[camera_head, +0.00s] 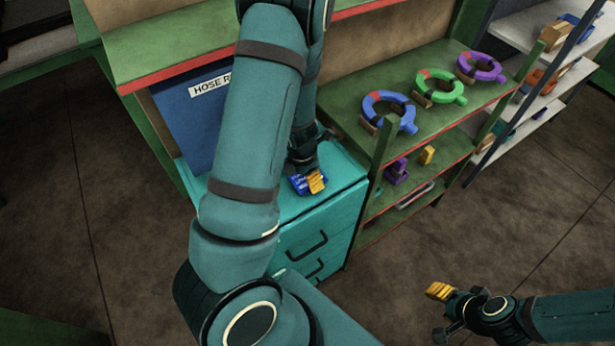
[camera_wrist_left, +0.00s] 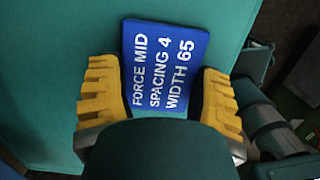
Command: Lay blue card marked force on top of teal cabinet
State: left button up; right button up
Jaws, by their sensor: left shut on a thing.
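The blue card (camera_wrist_left: 164,68) carries white text reading FORCE MID, SPACING 4, WIDTH 65. In the left wrist view it lies between the two yellow ridged fingers of my left gripper (camera_wrist_left: 160,95), which is shut on it. In the head view my left gripper (camera_head: 317,183) and part of the card (camera_head: 299,185) are over the top of the teal cabinet (camera_head: 345,178). I cannot tell whether the card touches the top. My left arm hides much of the cabinet. My right gripper (camera_head: 440,312) is at the lower right, apart from the cabinet, and looks open and empty.
A blue panel with a hose label (camera_head: 190,110) stands behind the cabinet. A green shelf (camera_head: 450,122) to the right holds a blue ring (camera_head: 388,108), a green ring (camera_head: 438,88) and a purple ring (camera_head: 481,68). The floor (camera_head: 480,240) in front is clear.

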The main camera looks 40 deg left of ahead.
aim_at(304, 179)
pick_arm(q)
jog(key=o, duration=1.2)
jog(key=shift+s+a+r+p, duration=0.1)
jog(key=shift+s+r+p, duration=0.15)
jog(key=shift+r+p, duration=1.2)
jog(key=shift+s+a+r+p, duration=0.15)
jog(key=shift+r+p, duration=0.25)
jog(key=shift+r, duration=2.15)
jog(key=shift+s+d+r+p, duration=0.1)
jog(key=shift+s+r+p, duration=0.2)
jog(key=shift+r+p, duration=1.15)
